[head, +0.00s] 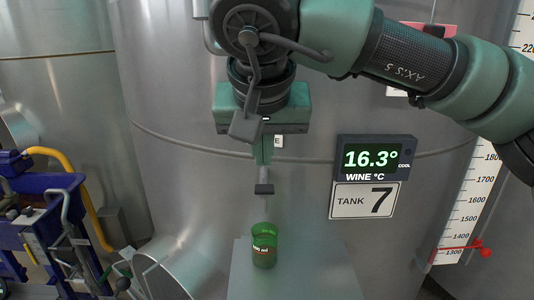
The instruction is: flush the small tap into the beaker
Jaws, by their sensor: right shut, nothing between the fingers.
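My right gripper (263,159) hangs in front of the tank wall, its fingers pointing down, shut and empty. Right below the fingertips is the small tap (264,188), a grey stem with a dark block at its lower end. The gripper hides its upper part, and I cannot tell whether the fingers touch it. The green beaker (264,252), with a pale marking on its side, stands upright below the tap on a grey stand (310,275). I cannot tell whether anything runs from the tap or how full the beaker is. My left gripper is out of view.
A display (376,158) reading 16.3° and a TANK 7 sign (364,200) are on the tank, right of the tap. A level scale (468,215) is farther right. A round hatch (160,270) juts out at lower left, beside blue equipment (40,220) with a yellow hose.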

